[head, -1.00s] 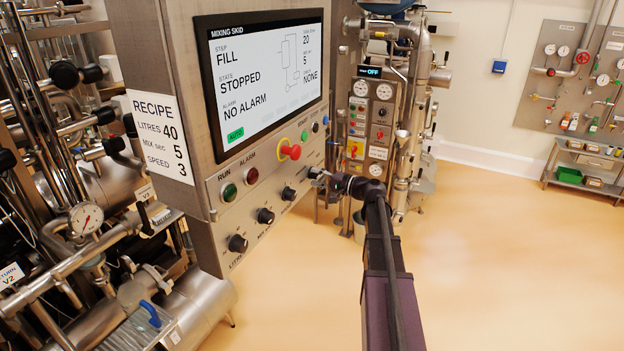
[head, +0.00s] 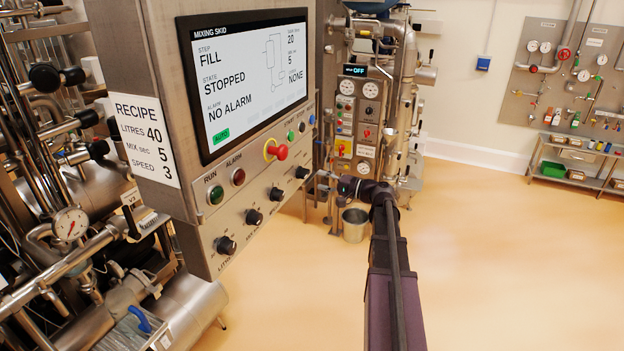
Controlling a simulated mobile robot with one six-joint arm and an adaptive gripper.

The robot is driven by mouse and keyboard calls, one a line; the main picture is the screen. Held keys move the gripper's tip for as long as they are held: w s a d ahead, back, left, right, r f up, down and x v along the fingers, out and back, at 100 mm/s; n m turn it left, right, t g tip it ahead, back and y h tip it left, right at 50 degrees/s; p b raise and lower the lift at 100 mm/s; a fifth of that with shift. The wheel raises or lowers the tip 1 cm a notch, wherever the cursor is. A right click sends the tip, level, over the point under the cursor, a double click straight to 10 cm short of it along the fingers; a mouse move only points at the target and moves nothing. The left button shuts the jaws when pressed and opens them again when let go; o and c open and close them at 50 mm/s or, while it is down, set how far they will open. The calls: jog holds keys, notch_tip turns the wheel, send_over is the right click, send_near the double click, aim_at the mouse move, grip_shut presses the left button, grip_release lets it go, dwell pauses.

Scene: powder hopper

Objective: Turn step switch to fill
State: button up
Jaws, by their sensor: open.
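The control panel (head: 205,185) has a row of black knobs along its lower face. The rightmost knob (head: 301,172) is closest to my gripper; its label is too small to read, so I cannot confirm it is the step switch. The screen (head: 250,80) reads step FILL, state STOPPED, no alarm, with a green AUTO tag. My gripper (head: 323,177) is open, just right of that knob, and a small gap shows between them. The fingertips are small in view and hold nothing visible.
A red emergency stop (head: 277,151) and several buttons sit above the knobs. A recipe card (head: 144,140) is on the panel's side. Behind stand a gauge cabinet (head: 355,118) reading OFF and a bucket (head: 355,225). The floor at right is clear.

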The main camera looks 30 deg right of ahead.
jog(key=shift+v, duration=2.85)
jog(key=s+a+f+n+g+h, duration=0.1)
jog(key=a+f+n+g, duration=0.2)
jog(key=a, duration=0.4)
jog(key=s+a+f+g+b, duration=0.1)
jog(key=a+f+g, duration=0.2)
jog(key=a+f, duration=0.3)
jog(key=s+a+f+n+g+h, duration=0.1)
jog(key=a+f+n+g, duration=0.15)
jog(key=a, duration=0.55)
jog(key=s+a+f+n+g+h+b, duration=0.1)
jog(key=s+a+f+n+g+h, duration=0.3)
jog(key=s+a+f+h, duration=0.5)
jog(key=s+a+g, duration=0.1)
jog(key=s, duration=0.2)
jog(key=shift+s+f+n+g+b, duration=0.25)
jog(key=shift+f+n+g+b, duration=0.05)
jog(key=shift+n+g, duration=0.05)
jog(key=shift+a, duration=0.15)
